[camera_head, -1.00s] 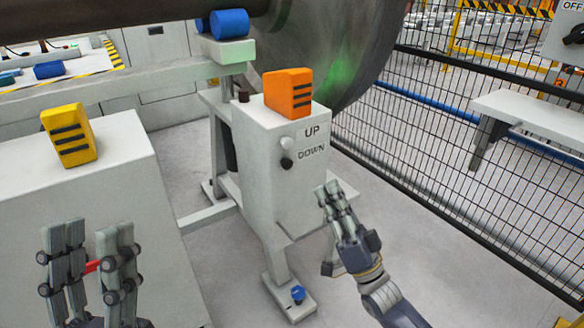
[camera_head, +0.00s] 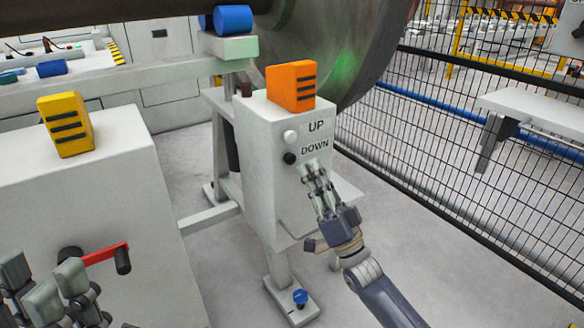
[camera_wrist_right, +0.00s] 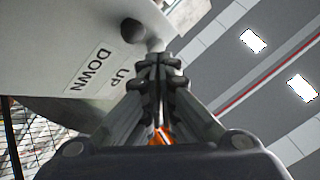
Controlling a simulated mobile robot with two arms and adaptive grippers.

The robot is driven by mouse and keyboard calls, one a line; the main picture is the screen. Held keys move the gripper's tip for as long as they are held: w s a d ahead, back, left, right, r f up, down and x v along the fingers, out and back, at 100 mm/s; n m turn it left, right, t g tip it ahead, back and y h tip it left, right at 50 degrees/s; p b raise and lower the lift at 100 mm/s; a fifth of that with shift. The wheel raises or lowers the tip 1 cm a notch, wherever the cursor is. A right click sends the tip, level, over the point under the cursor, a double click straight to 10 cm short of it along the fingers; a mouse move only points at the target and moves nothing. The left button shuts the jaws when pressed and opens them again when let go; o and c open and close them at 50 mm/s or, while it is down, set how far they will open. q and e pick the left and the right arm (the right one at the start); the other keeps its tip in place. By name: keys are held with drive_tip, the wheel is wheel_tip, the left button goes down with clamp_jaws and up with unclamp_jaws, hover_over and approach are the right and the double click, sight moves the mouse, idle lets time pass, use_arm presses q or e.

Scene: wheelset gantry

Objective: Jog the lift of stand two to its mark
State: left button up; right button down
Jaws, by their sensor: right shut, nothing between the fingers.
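The grey control box (camera_head: 262,185) of a stand carries a white button (camera_head: 290,136) beside the word UP and a black button (camera_head: 290,158) beside the word DOWN. An orange block with dark stripes (camera_head: 290,86) sits on its top. My right gripper (camera_head: 311,171) is shut and empty in front of the box, just right of and below the black button. In the right wrist view its fingertips (camera_wrist_right: 158,68) are close to a dark round button (camera_wrist_right: 132,30); contact cannot be told. My left gripper (camera_head: 42,280) is open at the lower left, near a red crank handle (camera_head: 104,254).
A large wheel (camera_head: 345,50) and a blue roller (camera_head: 233,19) are behind the box. A yellow striped block (camera_head: 66,124) sits on the left cabinet (camera_head: 125,165). A mesh fence (camera_head: 460,150) bounds the right. A blue knob (camera_head: 300,296) is on the stand's foot.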

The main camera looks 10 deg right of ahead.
sight(290, 159)
drive_tip(key=shift+w+a, duration=0.3)
drive_tip(key=shift+w, duration=0.5)
drive_tip(key=shift+w+b, duration=0.1)
drive_tip(key=shift+b, duration=0.2)
idle(0.6)
drive_tip(key=shift+w+a, duration=0.15)
drive_tip(key=shift+w, duration=0.1)
